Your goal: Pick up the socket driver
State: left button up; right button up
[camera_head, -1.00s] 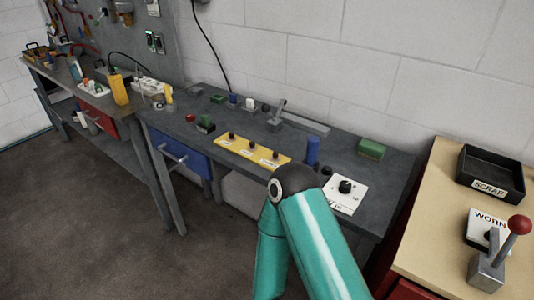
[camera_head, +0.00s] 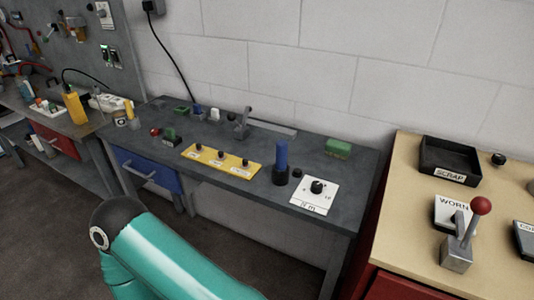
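A blue upright cylinder (camera_head: 281,155) stands in a short black round base (camera_head: 280,177) on the dark grey workbench. It looks like the handle of a driver, but its lower part is hidden, so I cannot confirm that it is the socket driver. It stands between a yellow strip (camera_head: 220,161) with several dark knobs and a white dial plate (camera_head: 314,195). A teal link of my own arm crosses the lower left, well in front of the bench. Neither of my grippers is in view.
A green block (camera_head: 338,148) lies at the bench's back right. A grey lever fixture (camera_head: 243,124) stands behind the yellow strip. On the tan table at right are a black SCRAP tray (camera_head: 462,171) and a red-knobbed lever (camera_head: 459,247). The bench's back right is mostly clear.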

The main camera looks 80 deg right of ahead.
aim_at(281, 146)
jog(key=u, duration=0.4)
jog(key=i, duration=0.8)
jog(key=z, duration=2.8)
jog(key=k, duration=0.9)
jog(key=z, duration=0.2)
jog(key=i, duration=0.9)
jog(key=u, duration=0.05)
